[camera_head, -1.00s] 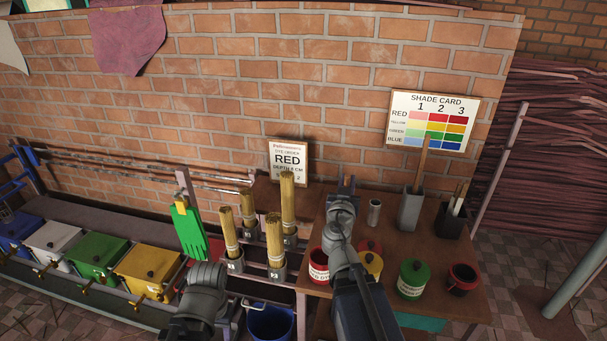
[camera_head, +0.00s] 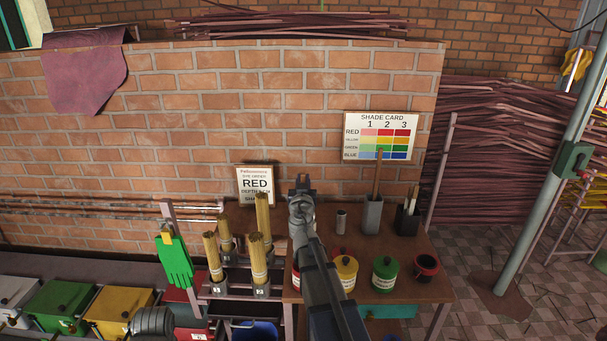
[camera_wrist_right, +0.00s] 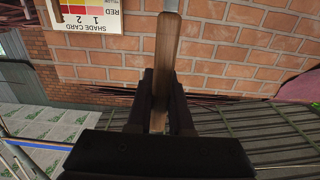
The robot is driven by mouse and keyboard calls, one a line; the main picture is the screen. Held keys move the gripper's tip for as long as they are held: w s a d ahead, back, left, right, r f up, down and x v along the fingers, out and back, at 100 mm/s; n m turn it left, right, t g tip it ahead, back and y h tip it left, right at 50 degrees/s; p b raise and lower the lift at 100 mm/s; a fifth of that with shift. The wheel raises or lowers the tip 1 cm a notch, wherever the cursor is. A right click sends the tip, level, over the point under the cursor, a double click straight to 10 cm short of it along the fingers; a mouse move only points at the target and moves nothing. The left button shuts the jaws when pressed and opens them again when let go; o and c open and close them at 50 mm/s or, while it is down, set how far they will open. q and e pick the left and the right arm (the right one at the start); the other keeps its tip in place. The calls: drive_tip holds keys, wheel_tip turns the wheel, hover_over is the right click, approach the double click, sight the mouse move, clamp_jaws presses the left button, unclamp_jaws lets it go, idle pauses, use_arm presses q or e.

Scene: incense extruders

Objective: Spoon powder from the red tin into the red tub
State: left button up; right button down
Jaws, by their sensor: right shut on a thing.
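My right gripper (camera_head: 301,183) is raised over the back left of the table, in front of the brick wall. In the right wrist view its fingers (camera_wrist_right: 160,88) are shut on a flat wooden handle (camera_wrist_right: 166,50). A pale grey end (camera_wrist_right: 184,4) shows beyond it at the frame edge; I cannot make out a spoon bowl or any powder. The red tin (camera_head: 296,278) stands at the table's left, mostly hidden behind my right arm. The red tub (camera_head: 178,296) is at the lower left, beside the yellow tub. My left arm shows at the lower left, but its fingers do not.
A yellow tin (camera_head: 346,272), a green tin (camera_head: 385,274) and a dark red-rimmed pot (camera_head: 427,268) line the table front. A grey holder (camera_head: 372,214) with a wooden stick stands behind. Bundled sticks (camera_head: 259,258) and a green glove (camera_head: 174,262) stand between table and tubs.

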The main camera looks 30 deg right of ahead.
drive_tip(key=shift+w+d, duration=0.2)
drive_tip(key=shift+d, duration=0.15)
drive_tip(key=shift+f, duration=0.1)
wheel_tip(320, 180, down, 15)
drive_tip(key=b, duration=1.5)
wheel_tip(320, 180, up, 16)
drive_tip(key=p, duration=1.5)
drive_tip(key=shift+f, duration=0.25)
